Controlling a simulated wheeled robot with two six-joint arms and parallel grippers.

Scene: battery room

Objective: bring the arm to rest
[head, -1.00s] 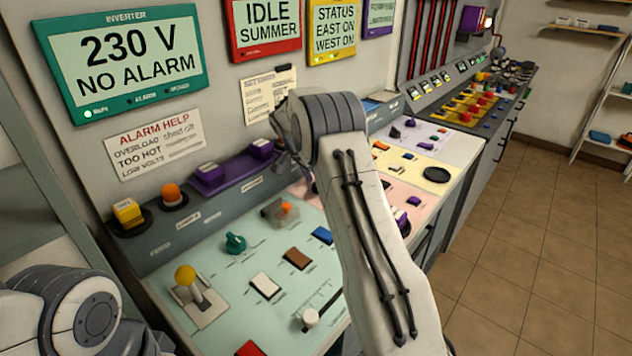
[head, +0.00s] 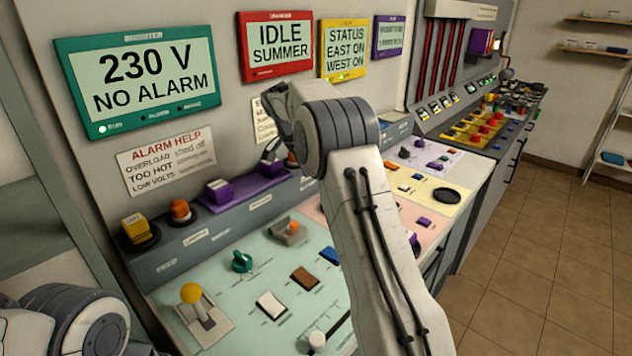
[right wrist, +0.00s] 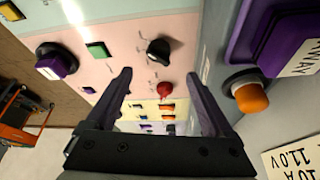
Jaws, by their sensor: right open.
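My right arm rises across the middle of the head view and bends over the control desk. My right gripper (head: 275,155) hangs beyond the bend, close to the wall and the purple switches, and is partly hidden by my own arm. In the right wrist view its two dark fingers (right wrist: 158,75) stand wide apart with nothing between them. An orange knob (right wrist: 252,97) and a purple block (right wrist: 285,40) are just right of the fingers. Part of my left arm shows at the lower left of the head view; its gripper is out of the picture.
A pale green panel (head: 255,282) carries a yellow-topped lever (head: 191,294), a teal knob (head: 242,261) and rocker switches. Above it hang an inverter screen (head: 145,75) reading 230 V, no alarm, and a red-framed screen (head: 277,45). Open tiled floor (head: 540,270) lies right of the desks.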

